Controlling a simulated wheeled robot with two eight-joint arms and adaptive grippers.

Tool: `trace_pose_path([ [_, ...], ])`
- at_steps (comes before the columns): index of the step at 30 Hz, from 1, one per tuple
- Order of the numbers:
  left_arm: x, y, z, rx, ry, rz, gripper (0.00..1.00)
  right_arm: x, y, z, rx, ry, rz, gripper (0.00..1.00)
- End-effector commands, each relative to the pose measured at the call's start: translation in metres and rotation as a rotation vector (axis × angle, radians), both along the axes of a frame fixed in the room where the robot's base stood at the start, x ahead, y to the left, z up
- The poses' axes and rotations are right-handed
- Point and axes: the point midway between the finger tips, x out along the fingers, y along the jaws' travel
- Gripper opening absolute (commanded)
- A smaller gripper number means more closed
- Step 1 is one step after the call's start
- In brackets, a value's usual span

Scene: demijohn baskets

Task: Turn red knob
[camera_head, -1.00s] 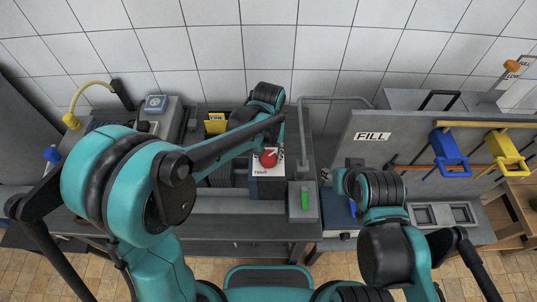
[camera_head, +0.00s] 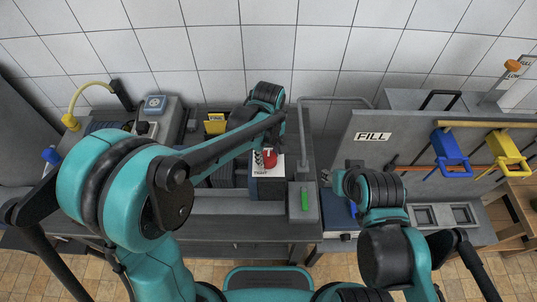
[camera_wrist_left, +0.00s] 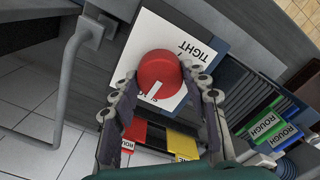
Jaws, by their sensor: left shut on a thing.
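The red knob (camera_head: 270,157) sits on a white plate (camera_head: 262,171) marked TIGHT, on a dark block at mid-bench in the head view. In the left wrist view the knob (camera_wrist_left: 159,75) is round, with a white mark on its face near the lower edge. My left gripper (camera_wrist_left: 163,88) has its two fingers on either side of the knob and is shut on it. In the head view my left forearm reaches over from the left, and the fingers are mostly hidden. My right arm is at the right of the bench; its gripper fingers do not show.
A grey post with a green marker (camera_head: 305,201) stands right of the knob block. A grey pipe (camera_head: 335,101) rises behind it. A panel marked FILL (camera_head: 373,137) and blue (camera_head: 449,150) and yellow (camera_head: 506,150) handles are at the right. A yellow card (camera_head: 215,124) stands behind left.

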Motion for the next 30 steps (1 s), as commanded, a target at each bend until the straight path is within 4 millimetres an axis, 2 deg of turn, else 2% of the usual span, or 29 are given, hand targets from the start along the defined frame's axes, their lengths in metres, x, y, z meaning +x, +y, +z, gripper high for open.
trace_pose_path([
  [9,0.0014,0.0003,0.0008,0.0,-0.004,0.078,0.16,0.0,0.0,-0.0001,0.0,0.0,0.0,0.4],
  [22,0.0013,0.0003,0.0008,0.0,-0.004,0.085,0.16,0.0,0.0,-0.0001,0.0,0.0,0.0,0.4],
  [23,0.0013,0.0003,0.0008,0.0,-0.003,0.085,0.53,0.0,0.0,-0.0001,0.0,0.0,0.0,0.4],
  [24,0.0012,0.0003,0.0008,0.0,-0.003,0.085,0.63,0.0,0.0,-0.0001,0.0,0.0,0.0,0.4],
  [25,0.0012,0.0003,0.0007,0.001,-0.002,0.085,0.66,0.0,0.0,-0.0001,0.0,0.0,0.0,0.4],
  [30,0.0006,0.0002,0.0004,0.0,-0.001,0.084,0.66,0.0,0.0,-0.0002,0.0,0.0,0.0,0.4],
])
